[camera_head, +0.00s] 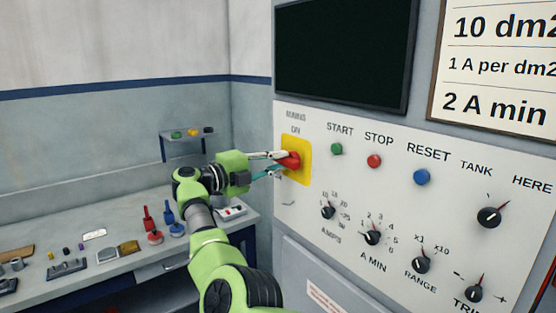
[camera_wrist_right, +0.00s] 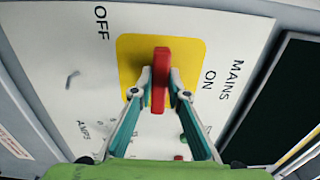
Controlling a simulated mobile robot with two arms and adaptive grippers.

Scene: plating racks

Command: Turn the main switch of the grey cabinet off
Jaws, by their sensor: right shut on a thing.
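The grey cabinet (camera_head: 330,270) fills the right of the head view, with a pale control panel (camera_head: 400,180). Its main switch is a red handle (camera_head: 290,160) on a yellow plate (camera_head: 303,150), under the words MAINS ON. My right gripper (camera_head: 282,164) reaches it from the left and is shut on the handle. In the right wrist view the red handle (camera_wrist_right: 161,65) sits between the fingertips. It lies across the line between OFF on the left and ON on the right. My left gripper is not in view.
Green START (camera_head: 336,148), red STOP (camera_head: 374,161) and blue RESET (camera_head: 422,177) buttons sit right of the switch, with several black knobs below. A dark screen (camera_head: 342,55) is above. A workbench (camera_head: 120,275) with small parts stands at the left, under a small shelf (camera_head: 188,136).

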